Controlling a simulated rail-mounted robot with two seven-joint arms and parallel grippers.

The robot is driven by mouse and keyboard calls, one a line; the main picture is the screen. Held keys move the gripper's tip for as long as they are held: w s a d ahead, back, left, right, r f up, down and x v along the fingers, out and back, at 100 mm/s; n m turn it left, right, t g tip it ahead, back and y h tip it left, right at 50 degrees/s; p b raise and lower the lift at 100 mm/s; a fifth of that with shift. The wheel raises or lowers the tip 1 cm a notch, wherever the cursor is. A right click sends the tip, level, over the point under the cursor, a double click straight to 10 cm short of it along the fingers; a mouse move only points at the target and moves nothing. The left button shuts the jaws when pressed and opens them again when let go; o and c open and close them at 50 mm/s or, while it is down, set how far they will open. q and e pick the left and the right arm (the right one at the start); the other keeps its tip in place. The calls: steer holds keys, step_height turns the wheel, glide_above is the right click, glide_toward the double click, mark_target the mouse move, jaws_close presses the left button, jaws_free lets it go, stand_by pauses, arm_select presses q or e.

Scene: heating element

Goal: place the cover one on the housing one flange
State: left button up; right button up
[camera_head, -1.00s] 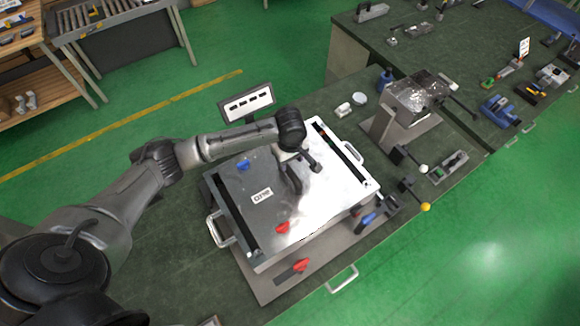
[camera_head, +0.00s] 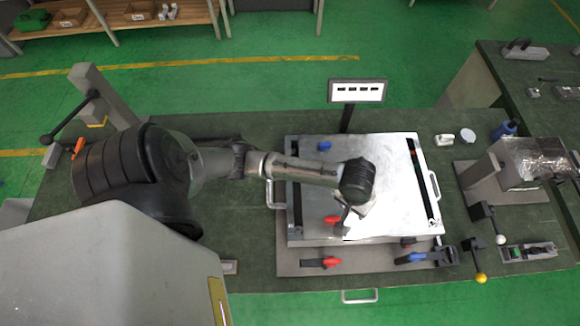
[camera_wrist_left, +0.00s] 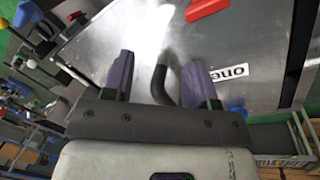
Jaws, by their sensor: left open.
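A flat shiny metal plate (camera_head: 400,190) lies level on top of the low square metal housing (camera_head: 310,242) on the bench; I take it for cover one. The wrist view shows the plate (camera_wrist_left: 115,32) with a label reading "one" (camera_wrist_left: 230,72). My left gripper (camera_head: 350,212) is above the plate, near a red knob (camera_head: 332,219). In the wrist view its two purple fingers (camera_wrist_left: 160,82) are open, with a dark curved handle (camera_wrist_left: 159,86) between them. Whether they touch it is unclear. My arm hides part of the plate. The right gripper is not seen.
A sign on a post (camera_head: 357,91) stands behind the housing. A blue knob (camera_head: 324,146) is at the plate's back; red (camera_head: 320,262) and blue (camera_head: 410,258) handles are in front. A metal fixture (camera_head: 520,170) stands to the right. Bench space between is partly clear.

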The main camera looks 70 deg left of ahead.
arm_select(q)
steer(key=s+d+m, duration=0.1)
steer(key=s, duration=0.2)
steer(key=s+f+m+t, duration=0.1)
steer(key=s+m, duration=0.1)
steer(key=s, duration=0.1)
steer(key=s+d+m, duration=0.1)
steer(key=s, duration=0.2)
steer(key=shift+s+d+f+m+h, duration=0.25)
steer(key=shift+s+d+m+h, duration=0.05)
steer(key=shift+s+m, duration=0.1)
steer(key=s+a+r+m+t+y, duration=0.1)
steer(key=s+a+m+y, duration=0.1)
steer(key=s, duration=0.6)
steer(key=shift+s+a+r+m, duration=0.2)
steer(key=shift+s+a+m, duration=0.2)
steer(key=shift+a+m, duration=0.45)
